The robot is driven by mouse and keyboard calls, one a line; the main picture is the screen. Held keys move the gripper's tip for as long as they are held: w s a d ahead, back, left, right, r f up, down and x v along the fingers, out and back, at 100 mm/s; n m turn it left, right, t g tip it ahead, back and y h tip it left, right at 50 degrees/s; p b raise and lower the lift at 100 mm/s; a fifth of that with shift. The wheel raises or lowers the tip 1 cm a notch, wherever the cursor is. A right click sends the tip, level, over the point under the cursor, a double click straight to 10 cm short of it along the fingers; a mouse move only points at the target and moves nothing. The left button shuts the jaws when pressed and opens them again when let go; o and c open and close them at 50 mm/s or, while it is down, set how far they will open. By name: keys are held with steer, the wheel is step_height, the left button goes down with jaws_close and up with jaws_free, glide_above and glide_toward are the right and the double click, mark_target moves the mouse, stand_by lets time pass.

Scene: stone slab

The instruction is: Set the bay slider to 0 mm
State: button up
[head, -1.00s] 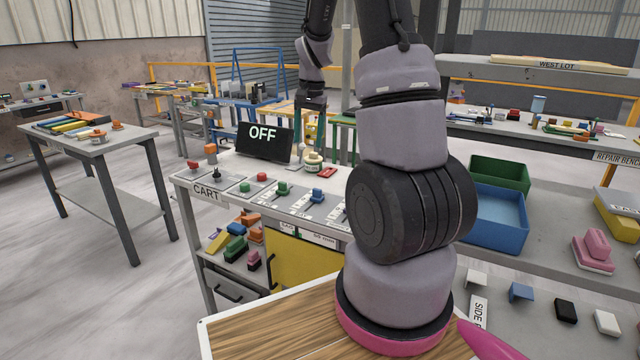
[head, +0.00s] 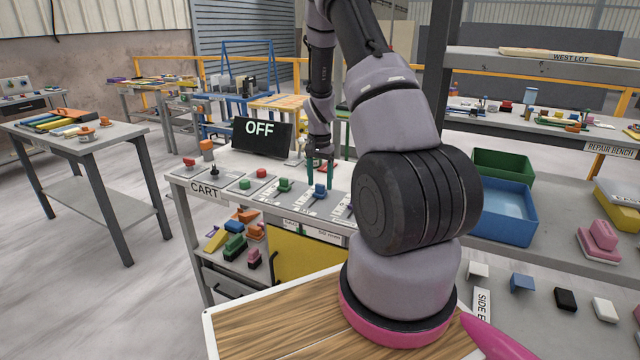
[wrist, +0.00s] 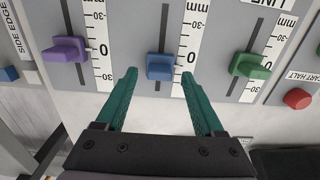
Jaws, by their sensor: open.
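Several sliders stand in a row on the cart panel; no label reading "bay" is legible. The blue slider knob (wrist: 160,67) sits a little on the near side of the 0 mark on its mm scale (wrist: 186,57). It also shows in the head view (head: 320,191). The purple slider knob (wrist: 66,50) is to its left and the green slider knob (wrist: 251,65) to its right in the wrist view. My gripper (wrist: 158,74) is open, its teal fingers either side of the blue knob. Contact cannot be told. In the head view my gripper (head: 320,185) points down over the panel.
A red CART HALT button (wrist: 297,98) is at the right in the wrist view. A black display reading OFF (head: 262,134) stands at the back of the cart (head: 180,179). A joystick (head: 214,170) and a red button (head: 262,172) are farther left.

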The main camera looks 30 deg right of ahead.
steer(key=shift+f, duration=0.6)
jaws_close()
stand_by(1.1)
